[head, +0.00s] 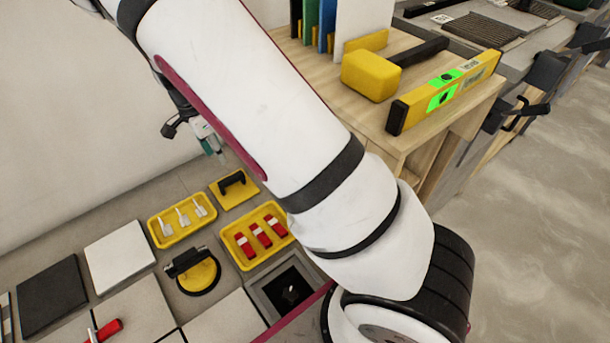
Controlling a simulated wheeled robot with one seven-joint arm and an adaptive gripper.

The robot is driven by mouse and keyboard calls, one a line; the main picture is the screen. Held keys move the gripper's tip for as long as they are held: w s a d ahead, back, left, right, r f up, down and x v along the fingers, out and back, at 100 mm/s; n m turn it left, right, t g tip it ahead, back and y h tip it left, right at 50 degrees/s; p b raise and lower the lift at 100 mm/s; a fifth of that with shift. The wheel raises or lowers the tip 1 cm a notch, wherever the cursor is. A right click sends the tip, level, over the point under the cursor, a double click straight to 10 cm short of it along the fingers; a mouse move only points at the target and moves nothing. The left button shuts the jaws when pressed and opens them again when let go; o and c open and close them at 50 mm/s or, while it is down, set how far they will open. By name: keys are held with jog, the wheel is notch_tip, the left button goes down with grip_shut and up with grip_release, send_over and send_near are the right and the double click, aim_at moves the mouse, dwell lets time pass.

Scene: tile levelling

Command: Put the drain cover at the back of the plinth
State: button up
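I cannot make out for certain which thing is the drain cover. A square grey frame with a dark opening (268,294), like a drain, lies low in the middle, partly behind my arm; a small black piece (291,292) sits in it. I cannot tell for certain which surface is the plinth. A dark slatted grate (470,30) lies on the grey surface (421,24) at the upper right. My gripper (172,128) seems to show only as dark parts behind my arm at the upper left. Its fingers are mostly hidden, so its opening and any hold are unclear.
A wooden bench (440,112) bears a yellow mallet (372,76) and a yellow level (445,90). Yellow trays (160,234) (242,262), a suction lifter (199,274), a white tile (119,255) and a black tile (52,295) lie at the lower left. The right floor is clear.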

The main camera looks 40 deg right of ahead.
jog(key=s+a+r+n+y, duration=0.1)
jog(key=s+r+n+y, duration=0.2)
jog(key=s+r+n, duration=1.15)
jog(key=s+d+r+n, duration=0.1)
jog(key=s+r, duration=0.3)
jog(key=s, duration=0.9)
jog(key=s+d+r+n+h, duration=0.1)
jog(key=s+r, duration=0.3)
jog(key=s, duration=0.9)
jog(key=shift+s+d+r+n+h, duration=0.15)
jog(key=shift+s+r+n+h, duration=0.2)
jog(key=shift+n, duration=0.3)
jog(key=shift+r, duration=0.1)
notch_tip(320, 180, up, 29)
jog(key=t+p, duration=0.4)
jog(key=p, duration=2.3)
jog(key=shift+d, duration=0.25)
